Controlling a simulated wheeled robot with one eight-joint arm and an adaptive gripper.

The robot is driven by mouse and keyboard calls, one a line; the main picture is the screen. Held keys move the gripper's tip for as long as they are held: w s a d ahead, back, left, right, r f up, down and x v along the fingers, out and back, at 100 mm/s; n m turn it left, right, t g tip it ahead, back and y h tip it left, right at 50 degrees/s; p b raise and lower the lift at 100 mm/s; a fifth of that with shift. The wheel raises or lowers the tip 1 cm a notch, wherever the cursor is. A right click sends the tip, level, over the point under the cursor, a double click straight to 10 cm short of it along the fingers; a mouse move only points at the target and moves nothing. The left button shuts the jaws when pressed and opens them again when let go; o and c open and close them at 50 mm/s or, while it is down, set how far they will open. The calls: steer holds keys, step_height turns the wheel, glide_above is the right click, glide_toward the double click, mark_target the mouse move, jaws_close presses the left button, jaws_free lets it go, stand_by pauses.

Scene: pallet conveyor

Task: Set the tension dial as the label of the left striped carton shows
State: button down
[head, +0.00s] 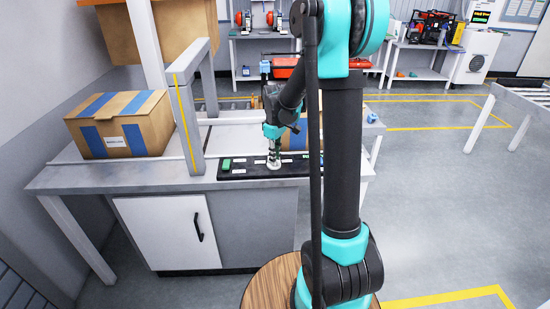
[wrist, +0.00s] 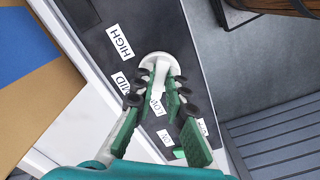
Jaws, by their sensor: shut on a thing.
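The left striped carton (head: 118,122), brown with blue bands, sits at the left end of the bench; its white label (head: 115,142) has print too small to read. The tension dial (wrist: 153,60) is a round white disc with a white bar-like knob, on a dark panel (head: 240,173) with labels HIGH (wrist: 120,41), MID (wrist: 121,83) and LOW (wrist: 157,103). My gripper (wrist: 161,82) is shut on the knob, fingers on both sides. The bar runs from the disc toward LOW; the fingers partly hide it. In the head view, my gripper (head: 274,160) is down at the panel.
A green button (head: 226,163) lies at the panel's left end. A grey post (head: 186,120) with a yellow stripe stands between the left carton and the panel. Another carton (head: 297,137) is partly hidden behind my arm. Open floor lies right of the bench.

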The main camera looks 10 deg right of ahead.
steer(key=shift+n, duration=0.6)
steer(key=c, duration=1.5)
jaws_free()
steer(key=shift+c, duration=0.2)
steer(key=shift+r, duration=0.1)
step_height(320, 180, up, 12)
